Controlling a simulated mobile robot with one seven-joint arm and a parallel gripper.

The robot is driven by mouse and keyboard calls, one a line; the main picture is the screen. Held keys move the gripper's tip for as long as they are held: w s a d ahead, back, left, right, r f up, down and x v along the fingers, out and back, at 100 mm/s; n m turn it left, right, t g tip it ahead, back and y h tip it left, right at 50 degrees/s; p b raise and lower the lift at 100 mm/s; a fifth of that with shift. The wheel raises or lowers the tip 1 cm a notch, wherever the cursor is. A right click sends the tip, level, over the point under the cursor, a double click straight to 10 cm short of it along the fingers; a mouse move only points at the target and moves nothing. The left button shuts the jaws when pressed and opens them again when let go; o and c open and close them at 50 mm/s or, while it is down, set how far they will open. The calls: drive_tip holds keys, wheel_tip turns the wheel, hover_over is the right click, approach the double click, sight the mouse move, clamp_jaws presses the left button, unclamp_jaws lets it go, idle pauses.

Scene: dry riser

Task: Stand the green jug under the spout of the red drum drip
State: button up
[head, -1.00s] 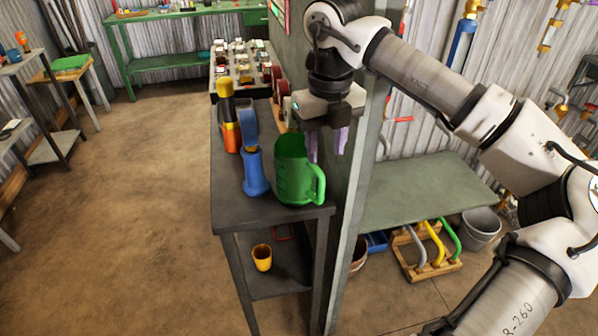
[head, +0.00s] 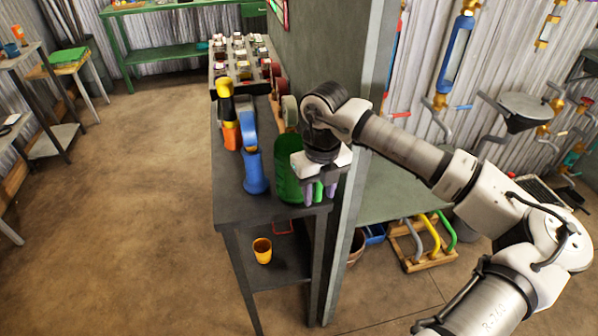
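The green jug (head: 287,172) stands upright on the dark bench (head: 235,204), near its front right corner. My gripper (head: 320,191) is at the jug's right side, pointing down. Its two pale purple fingers stand apart, with a bit of the green handle between them. I cannot tell whether they touch it. The hand hides part of the jug's rim and handle. Behind the jug, rounded drum-like ends line the wall side of the bench, including a dark red one (head: 280,88) and a grey-green one (head: 289,111). No spout can be made out.
A blue tool-like object (head: 254,170) stands close left of the jug, with an orange and black bottle (head: 229,125) behind it. A grey partition (head: 345,160) rises along the bench's right side. A yellow cup (head: 262,250) stands on the lower shelf. The floor left is clear.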

drive_tip(key=shift+c, duration=0.5)
clamp_jaws()
drive_tip(key=shift+r, duration=0.1)
